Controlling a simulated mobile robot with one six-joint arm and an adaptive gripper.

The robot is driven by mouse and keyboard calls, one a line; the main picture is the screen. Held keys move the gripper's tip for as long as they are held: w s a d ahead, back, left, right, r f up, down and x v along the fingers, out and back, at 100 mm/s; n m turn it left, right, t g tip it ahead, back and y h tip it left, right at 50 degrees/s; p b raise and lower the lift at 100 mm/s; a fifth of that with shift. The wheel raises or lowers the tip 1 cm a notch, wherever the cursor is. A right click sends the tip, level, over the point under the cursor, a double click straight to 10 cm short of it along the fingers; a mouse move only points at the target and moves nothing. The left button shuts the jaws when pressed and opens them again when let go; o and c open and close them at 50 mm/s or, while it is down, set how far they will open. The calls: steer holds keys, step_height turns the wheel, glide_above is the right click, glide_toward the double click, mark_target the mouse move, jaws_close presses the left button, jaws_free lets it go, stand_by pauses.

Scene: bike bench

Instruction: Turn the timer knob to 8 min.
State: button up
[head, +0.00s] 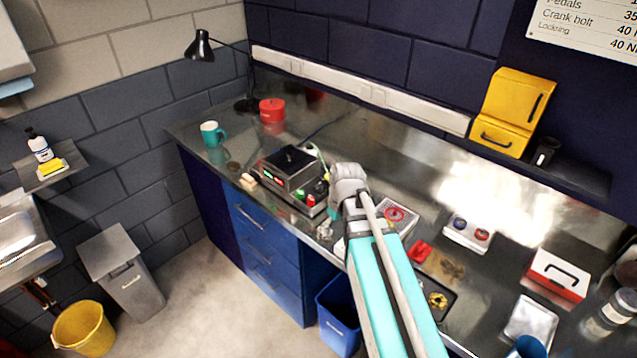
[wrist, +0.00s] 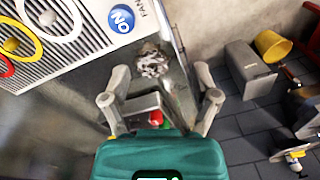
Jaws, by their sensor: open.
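A grey bench device (head: 284,185) with a black top stands on the steel counter, left of my gripper in the head view. Its front has a small lit display (head: 273,178), a green button (head: 299,193) and a red button (head: 311,201). I cannot make out a timer knob or any minute marks. My gripper (wrist: 165,88) is open and empty in the wrist view, its fingers spread wide. Part of a device with red and green buttons (wrist: 157,119) shows between and below the fingers. In the head view my wrist hides the fingertips, beside the device's right end.
A crumpled grey thing (wrist: 152,62) lies near the counter edge.

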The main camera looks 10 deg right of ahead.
mark_target(319, 186)
steer(key=w+d+r+n+y+p, duration=0.1)
steer(key=w+r+n+p, duration=0.1)
steer(key=w, duration=0.4)
steer(key=w+d+r+n+t+y+p, duration=0.1)
steer(key=w+d+r+n+p, duration=0.1)
steer(key=w+n, duration=0.3)
steer(key=w+d+r+n+p, duration=0.1)
steer(key=w+r+n+p, duration=0.1)
steer(key=w, duration=0.7)
step_height(319, 186, up, 3)
steer(key=shift+d+f+n+t+y, duration=0.15)
steer(key=shift+d+n+t+y, duration=0.2)
steer(key=shift+n, duration=0.45)
steer(key=shift+a+f, duration=0.1)
steer(key=shift+f, duration=0.1)
steer(key=b+x, duration=1.2)
steer(key=x, duration=0.1)
steer(key=shift+w+a+f, duration=0.15)
steer(key=shift+f, duration=0.05)
